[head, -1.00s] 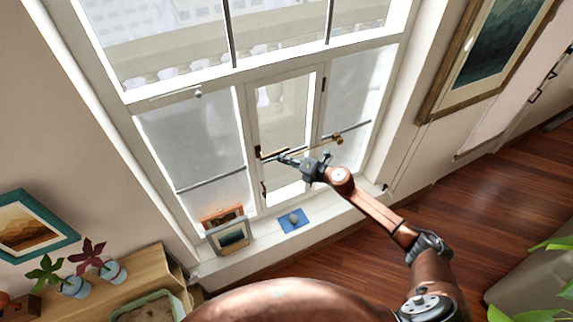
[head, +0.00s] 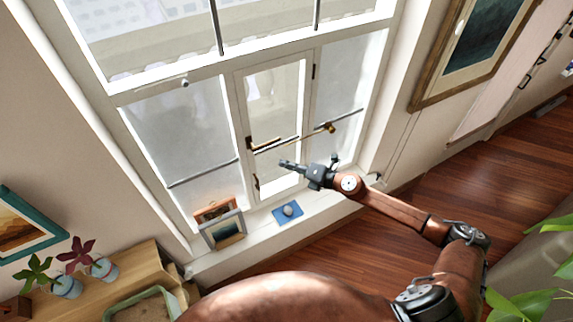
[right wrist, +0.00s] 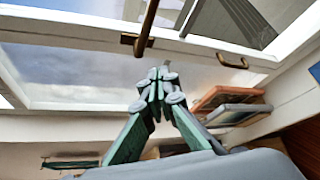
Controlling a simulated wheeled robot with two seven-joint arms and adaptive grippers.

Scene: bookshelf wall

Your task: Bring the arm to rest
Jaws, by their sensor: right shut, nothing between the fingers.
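My right arm reaches in from the lower right of the head view toward the window. Its gripper (head: 286,164) is shut and empty, in front of the lower part of the middle window panel (head: 272,100). In the right wrist view the fingertips (right wrist: 160,82) meet with nothing between them. A brass window handle (head: 265,143) lies just above the fingertips in the head view, apart from them. In the wrist view a brass bar (right wrist: 148,28) hangs in front of the fingers. My left gripper is not in view.
Framed pictures (head: 228,231) and a blue mat (head: 283,214) with a grey round thing stand on the sill. Potted plants (head: 67,284) sit on a wooden cabinet (head: 142,262) at lower left. Open wooden floor (head: 420,220) lies on the right.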

